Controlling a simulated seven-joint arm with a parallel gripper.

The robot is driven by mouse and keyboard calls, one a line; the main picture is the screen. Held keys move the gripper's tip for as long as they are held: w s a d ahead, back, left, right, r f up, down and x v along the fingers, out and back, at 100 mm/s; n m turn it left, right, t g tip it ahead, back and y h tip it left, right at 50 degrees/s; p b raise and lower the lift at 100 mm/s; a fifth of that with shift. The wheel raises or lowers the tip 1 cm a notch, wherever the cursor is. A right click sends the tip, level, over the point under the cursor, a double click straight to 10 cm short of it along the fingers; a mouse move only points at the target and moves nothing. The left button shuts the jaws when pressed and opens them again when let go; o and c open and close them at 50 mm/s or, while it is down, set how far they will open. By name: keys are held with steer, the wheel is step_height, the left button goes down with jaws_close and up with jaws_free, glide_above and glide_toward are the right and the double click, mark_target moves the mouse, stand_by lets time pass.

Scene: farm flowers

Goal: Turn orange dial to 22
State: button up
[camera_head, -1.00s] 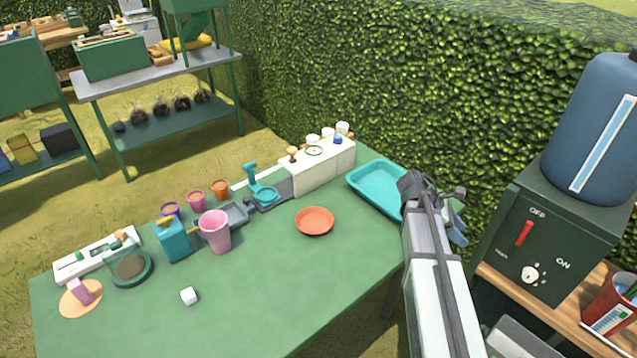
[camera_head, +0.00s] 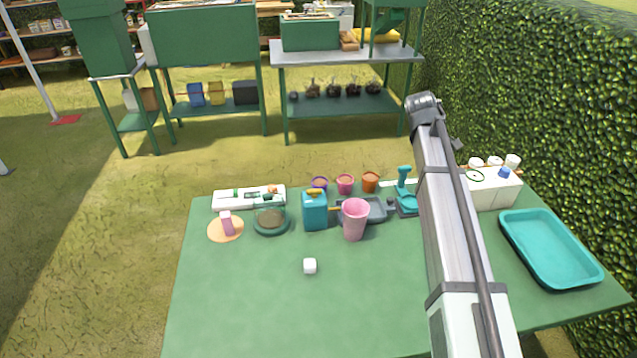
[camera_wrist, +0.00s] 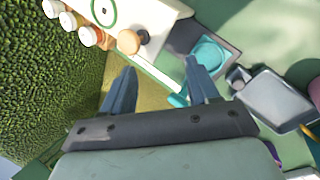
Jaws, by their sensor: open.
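No dial with readable numbers shows, so I cannot tell which part is the orange dial. A white panel (camera_head: 230,198) at the table's back left carries a small orange knob (camera_head: 272,188). A white box (camera_head: 497,192) at the back right is partly behind my arm; in the wrist view it shows a tan-orange round knob (camera_wrist: 129,41) at its corner. My gripper (camera_wrist: 160,82) is open with nothing between its blue fingers, and the knob appears beyond them. The gripper cannot be made out in the head view.
A teal tray (camera_head: 550,248) lies at the right. A pink cup (camera_head: 355,218), a teal jug (camera_head: 314,210), small pots and a teal press (camera_head: 406,199) crowd the back. The front of the green table (camera_head: 270,315) is clear.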

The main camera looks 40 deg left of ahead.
steer(key=s+a+n+g+y, duration=0.1)
steer(key=s+a, duration=0.2)
steer(key=a, duration=0.4)
steer(key=s+a+f+n+y, duration=0.1)
steer(key=s+a+y, duration=0.15)
steer(key=a, duration=0.35)
steer(key=s+a+n+g+y, duration=0.1)
steer(key=s+a, duration=0.2)
steer(key=a, duration=0.4)
steer(key=n+g+y, duration=0.2)
steer(key=n+g, duration=0.1)
steer(key=g, duration=0.1)
glide_toward(272, 187)
steer(key=shift+y, duration=0.25)
steer(key=x, duration=0.8)
steer(key=shift+d+f, duration=0.15)
steer(key=shift+f, duration=0.3)
steer(key=shift+c, duration=0.2)
steer(key=c, duration=1)
steer(key=shift+o, duration=0.2)
